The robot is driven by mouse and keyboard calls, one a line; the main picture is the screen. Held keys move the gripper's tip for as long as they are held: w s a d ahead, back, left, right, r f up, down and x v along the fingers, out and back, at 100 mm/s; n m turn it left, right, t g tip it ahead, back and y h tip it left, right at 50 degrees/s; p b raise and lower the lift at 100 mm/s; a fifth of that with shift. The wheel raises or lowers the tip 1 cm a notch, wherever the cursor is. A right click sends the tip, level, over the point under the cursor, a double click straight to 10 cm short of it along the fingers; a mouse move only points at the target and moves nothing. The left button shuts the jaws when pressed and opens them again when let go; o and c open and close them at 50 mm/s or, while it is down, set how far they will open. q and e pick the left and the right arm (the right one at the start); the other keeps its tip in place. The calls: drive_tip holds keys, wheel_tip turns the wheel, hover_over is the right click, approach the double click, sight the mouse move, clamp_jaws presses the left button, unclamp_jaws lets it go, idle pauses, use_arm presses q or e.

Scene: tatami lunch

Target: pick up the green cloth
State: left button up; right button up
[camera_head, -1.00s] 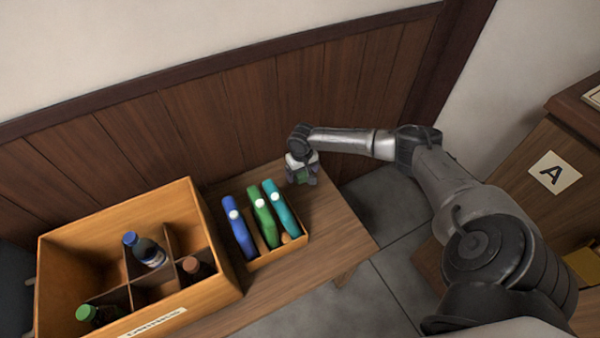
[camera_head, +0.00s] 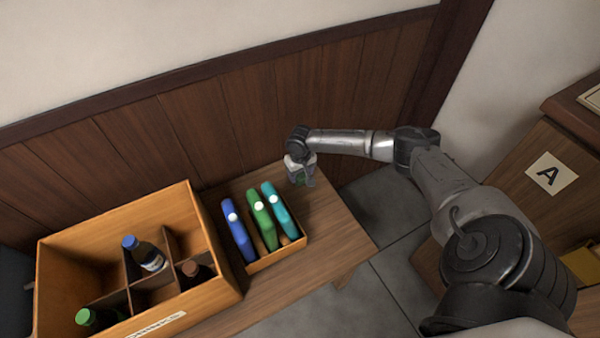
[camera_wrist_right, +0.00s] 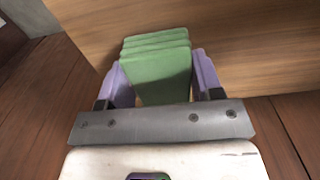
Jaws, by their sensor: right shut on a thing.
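The green cloth (camera_wrist_right: 158,75) is a folded stack of several layers. In the right wrist view it sits between the two purple fingers of my right gripper (camera_wrist_right: 160,80), which is shut on it. I cannot tell whether the cloth still touches the bench. My left gripper is not in view.
A small wooden tray (camera_head: 277,258) with upright blue, green and teal items stands left of my right gripper. A larger divided crate (camera_head: 205,292) with bottles is farther left. A panelled wall (camera_head: 250,130) rises behind the bench.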

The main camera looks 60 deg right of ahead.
drive_tip(key=r+p, duration=0.2)
drive_tip(key=r, duration=0.1)
drive_tip(key=r+p, duration=0.2)
drive_tip(key=shift+s, duration=0.3)
drive_tip(key=s+a+r+p, duration=0.2)
drive_tip(key=s+r+p, duration=0.3)
drive_tip(key=s, duration=0.6)
drive_tip(key=shift+r+p, duration=0.4)
drive_tip(key=shift+p, duration=0.55)
